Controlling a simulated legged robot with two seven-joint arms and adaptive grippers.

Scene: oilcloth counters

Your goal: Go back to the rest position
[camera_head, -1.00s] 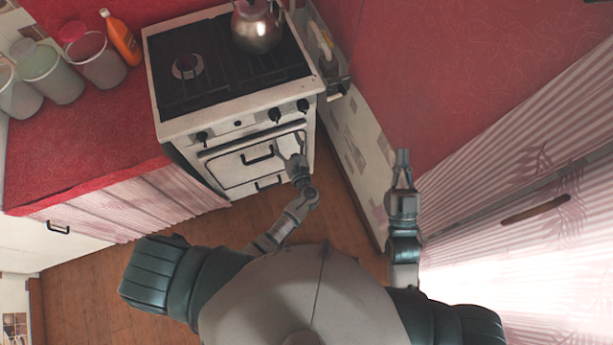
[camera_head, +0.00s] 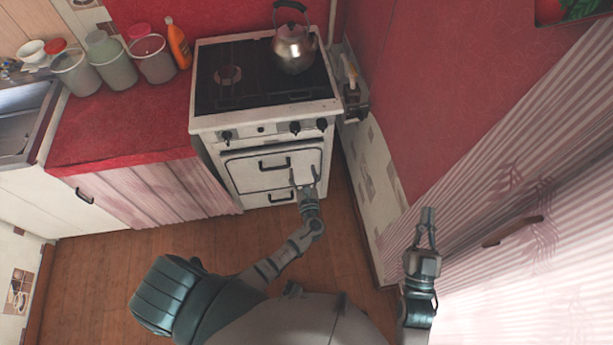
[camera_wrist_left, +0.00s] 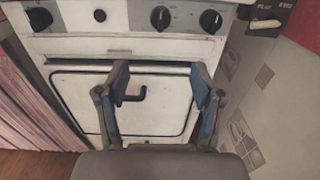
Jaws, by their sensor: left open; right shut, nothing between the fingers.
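My left gripper (camera_head: 305,178) is open and empty in front of the white stove (camera_head: 262,127). In the left wrist view its two fingers (camera_wrist_left: 160,88) stand apart before the oven door (camera_wrist_left: 70,98), with the door's dark handle showing between them. I cannot tell whether a finger touches the door. My right gripper (camera_head: 428,215) is shut and empty, pointing up in the picture beside the striped pink cabinet front (camera_head: 470,200).
A metal kettle (camera_head: 293,50) stands on the black cooktop. Several jars (camera_head: 112,62) and an orange bottle (camera_head: 178,44) stand on the red counter (camera_head: 125,125) at left. A tiled wall panel (camera_head: 365,190) is right of the stove. Wooden floor (camera_head: 110,275) is clear.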

